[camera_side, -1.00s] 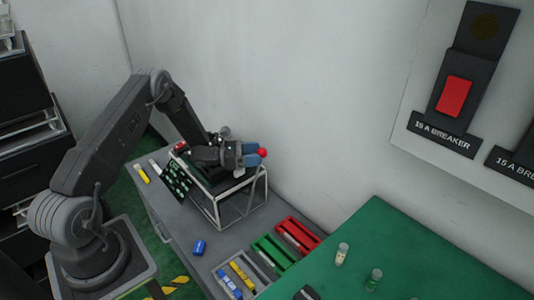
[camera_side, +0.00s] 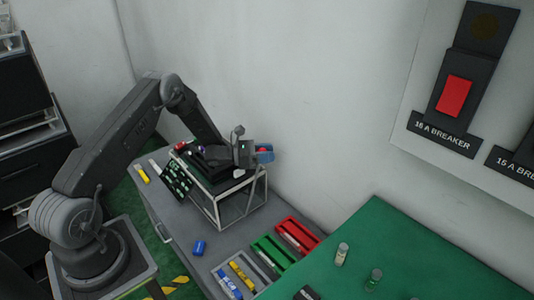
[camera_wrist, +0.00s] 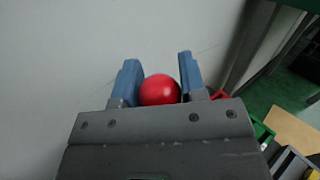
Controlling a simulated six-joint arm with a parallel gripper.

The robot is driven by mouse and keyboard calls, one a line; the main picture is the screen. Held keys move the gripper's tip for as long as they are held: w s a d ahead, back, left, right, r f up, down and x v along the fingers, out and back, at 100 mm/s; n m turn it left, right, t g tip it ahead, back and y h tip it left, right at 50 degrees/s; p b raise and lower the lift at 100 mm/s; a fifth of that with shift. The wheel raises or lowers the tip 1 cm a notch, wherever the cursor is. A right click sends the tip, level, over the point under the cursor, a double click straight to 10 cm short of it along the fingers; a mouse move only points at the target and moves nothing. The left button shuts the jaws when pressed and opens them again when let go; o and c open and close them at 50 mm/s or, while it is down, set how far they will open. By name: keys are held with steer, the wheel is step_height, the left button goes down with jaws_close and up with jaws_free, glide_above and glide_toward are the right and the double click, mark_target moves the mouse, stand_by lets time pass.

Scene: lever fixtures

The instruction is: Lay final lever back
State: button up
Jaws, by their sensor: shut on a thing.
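The lever shows as a red ball knob (camera_wrist: 160,90) in the wrist view, held between the two blue fingers of my gripper (camera_wrist: 158,74). In the side view my gripper (camera_side: 264,153) is at the far right end of the fixture, above the edge of its white open frame (camera_side: 236,206). The blue fingers are shut on the knob, which is mostly hidden by them there. The lever's rod and pivot are hidden behind the gripper, so its exact tilt cannot be told.
A wall stands close behind the fixture. Red (camera_side: 297,234) and green (camera_side: 272,251) trays and a grey tray (camera_side: 238,277) lie on the bench in front. A blue block (camera_side: 199,247) lies loose there. A green table (camera_side: 400,245) with small vials is at the right.

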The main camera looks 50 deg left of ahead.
jaws_close()
steer(key=w+f+n+g+y, duration=0.1)
steer(key=w+f+g, duration=0.1)
steer(key=w, duration=0.3)
steer(key=shift+w+f, duration=0.35)
steer(key=shift+f, duration=0.1)
steer(key=o, duration=0.6)
jaws_free()
steer(key=v, duration=1.3)
steer(key=shift+s+a+r, duration=0.15)
steer(key=shift+s, duration=0.2)
